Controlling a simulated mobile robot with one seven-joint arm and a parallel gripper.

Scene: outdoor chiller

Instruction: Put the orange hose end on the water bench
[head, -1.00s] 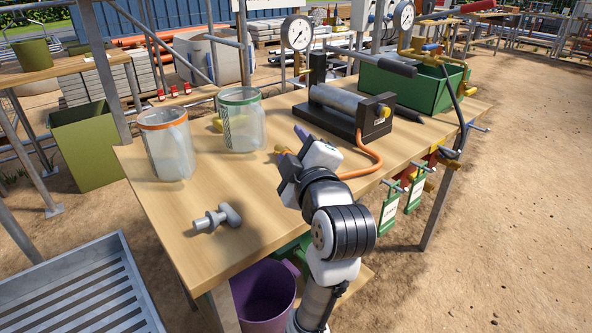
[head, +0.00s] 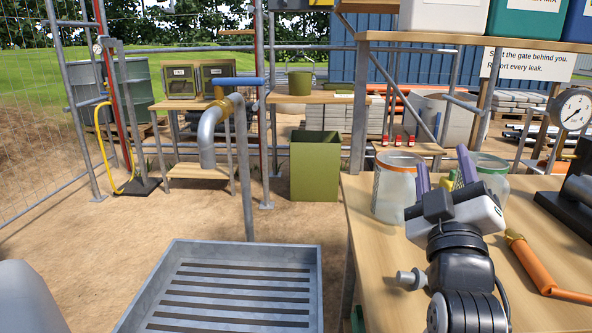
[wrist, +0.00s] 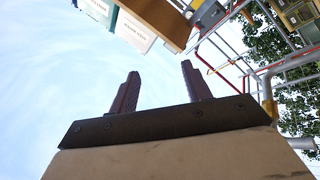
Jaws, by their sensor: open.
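The orange hose (head: 545,272) lies on the near wooden bench (head: 385,285), to the right of my gripper. Its brass-coloured end (head: 515,237) points up and left in the head view. My gripper (head: 445,170) is raised over this bench, open, with its two purple fingers apart. It is apart from the hose. The wrist view shows the open fingers (wrist: 160,70) with nothing between them and mostly sky beyond. No label marks a water bench; another wooden bench (head: 315,98) stands farther back, beside a grey pipe with a blue handle.
Clear jars (head: 395,195) stand behind my gripper, and a grey metal fitting (head: 410,279) lies at its left. A slatted grey tray (head: 170,290) is left of the bench. A green bin (head: 314,165) and grey pipe (head: 207,135) stand farther back. Bare ground lies between.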

